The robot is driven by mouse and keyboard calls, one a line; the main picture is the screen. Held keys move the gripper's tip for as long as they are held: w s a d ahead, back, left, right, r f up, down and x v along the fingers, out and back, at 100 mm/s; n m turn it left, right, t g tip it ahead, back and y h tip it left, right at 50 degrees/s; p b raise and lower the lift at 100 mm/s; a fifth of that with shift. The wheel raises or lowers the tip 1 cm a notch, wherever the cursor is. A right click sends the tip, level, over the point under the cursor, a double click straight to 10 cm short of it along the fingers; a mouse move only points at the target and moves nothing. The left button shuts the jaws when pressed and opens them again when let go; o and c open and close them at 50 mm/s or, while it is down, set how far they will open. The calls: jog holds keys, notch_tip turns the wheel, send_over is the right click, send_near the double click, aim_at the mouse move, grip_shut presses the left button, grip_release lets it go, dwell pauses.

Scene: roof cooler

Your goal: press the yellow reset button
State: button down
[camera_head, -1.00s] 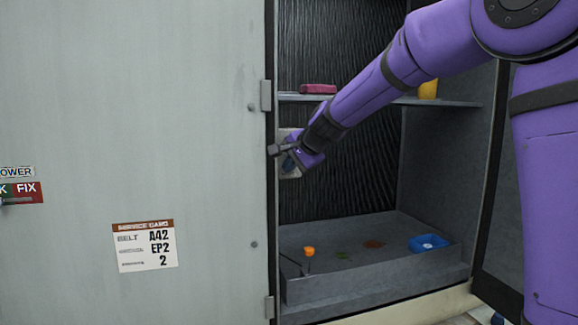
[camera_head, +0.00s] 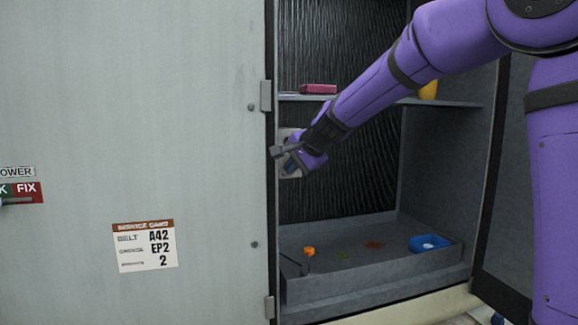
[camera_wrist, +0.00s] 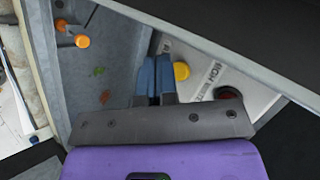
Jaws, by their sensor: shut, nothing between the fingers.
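The yellow button (camera_wrist: 181,71) shows in the wrist view on a pale lettered panel (camera_wrist: 207,71), just right of my fingertips. My gripper (camera_wrist: 155,68) is shut and empty, its blue fingers together beside the button; I cannot tell whether they touch the panel. A dark red round button (camera_wrist: 228,95) sits on the same panel, further right. In the head view my gripper (camera_head: 290,166) is in front of the light panel (camera_head: 284,134) at the left of the open cabinet. The yellow button is hidden there.
A shelf (camera_head: 455,103) above holds a pink block (camera_head: 318,89) and a yellow object (camera_head: 428,90) partly behind my arm. The tray (camera_head: 375,275) below holds an orange-topped item (camera_head: 309,251), a blue container (camera_head: 429,243) and leaves. The closed grey door (camera_head: 190,120) stands at left.

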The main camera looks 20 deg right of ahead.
jog(key=shift+s, duration=2.5)
jog(key=s+d+f+n+g+h, duration=0.1)
jog(key=s+d+f+n, duration=0.1)
jog(key=s, duration=0.9)
jog(key=s+d+f+n+g+h, duration=0.1)
jog(key=s+n, duration=0.4)
jog(key=s, duration=0.7)
jog(key=s+d+f+n+g+h, duration=0.1)
jog(key=s+d+f+n, duration=0.2)
jog(key=s, duration=0.9)
jog(key=shift+s+d+n+g+h, duration=0.2)
jog(key=shift+d+n+g+h, duration=0.25)
jog(key=shift+d, duration=0.2)
jog(key=shift+d, duration=0.1)
